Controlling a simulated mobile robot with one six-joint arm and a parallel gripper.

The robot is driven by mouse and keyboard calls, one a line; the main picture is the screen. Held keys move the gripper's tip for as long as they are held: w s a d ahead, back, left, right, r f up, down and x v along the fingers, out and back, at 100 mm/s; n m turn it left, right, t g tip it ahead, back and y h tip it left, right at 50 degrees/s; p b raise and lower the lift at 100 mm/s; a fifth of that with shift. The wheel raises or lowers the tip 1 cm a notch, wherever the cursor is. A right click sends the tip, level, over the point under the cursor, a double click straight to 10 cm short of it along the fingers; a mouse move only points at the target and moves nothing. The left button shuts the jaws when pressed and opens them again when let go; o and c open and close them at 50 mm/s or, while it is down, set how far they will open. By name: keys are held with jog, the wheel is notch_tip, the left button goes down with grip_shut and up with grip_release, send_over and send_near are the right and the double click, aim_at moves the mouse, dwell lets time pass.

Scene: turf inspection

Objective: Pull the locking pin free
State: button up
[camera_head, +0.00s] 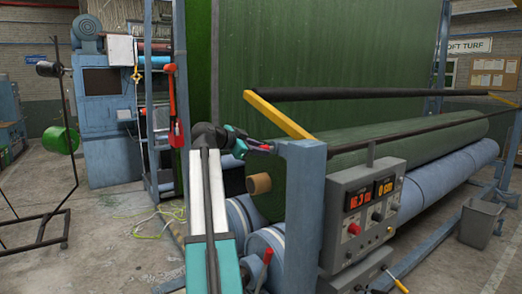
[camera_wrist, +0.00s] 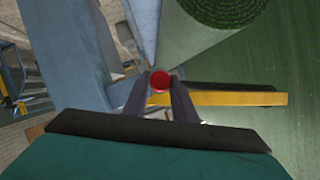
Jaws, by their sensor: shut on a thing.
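The locking pin shows as a round red head (camera_wrist: 160,80) in the wrist view, between the tips of two dark fingers. My gripper (camera_wrist: 160,92) is shut on it. In the head view my gripper (camera_head: 266,149) reaches from the left to the top of a blue post (camera_head: 304,200), and a bit of red shows at its fingers. A yellow arm (camera_head: 278,115) rises to the left from the post top; it also shows in the wrist view (camera_wrist: 235,98). The pin's shaft is hidden, so I cannot tell how deep it sits.
A grey control box (camera_head: 352,245) with red and yellow displays stands just right of the post. A green turf roll (camera_head: 400,150) lies behind on blue rollers (camera_head: 430,185). A black bar (camera_head: 370,93) spans the yellow arms. Open concrete floor (camera_head: 120,225) lies to the left.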

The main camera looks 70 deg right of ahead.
jog(key=w+a+b, duration=0.2)
jog(key=w+a, duration=0.4)
jog(key=a, duration=0.3)
jog(key=shift+a, duration=0.15)
dwell(5.0)
jog(key=shift+w+a+b, duration=0.3)
jog(key=shift+w+a, duration=0.35)
jog(key=shift+a, duration=0.35)
jog(key=shift+w+a+b, duration=0.25)
jog(key=shift+w+a, duration=0.4)
jog(key=shift+a, duration=0.35)
